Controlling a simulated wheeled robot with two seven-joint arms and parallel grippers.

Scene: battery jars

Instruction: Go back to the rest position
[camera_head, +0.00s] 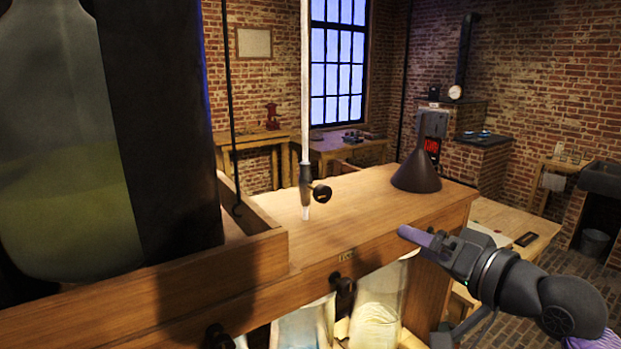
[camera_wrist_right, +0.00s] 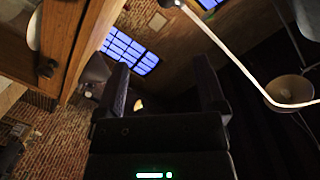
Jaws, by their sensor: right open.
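My right gripper (camera_head: 422,240) reaches in from the lower right, in front of the wooden cabinet top (camera_head: 380,205) and apart from it. In the right wrist view its two dark fingers (camera_wrist_right: 163,85) stand apart with nothing between them. My left gripper shows in neither view.
A large glass jar (camera_head: 60,140) with yellow-green liquid stands at the left. A tube with a tap (camera_head: 306,190) hangs over the cabinet top. A dark funnel (camera_head: 417,172) stands at its right end. Knobs (camera_head: 343,285) stick out in front. A lower table (camera_head: 510,222) lies behind my gripper.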

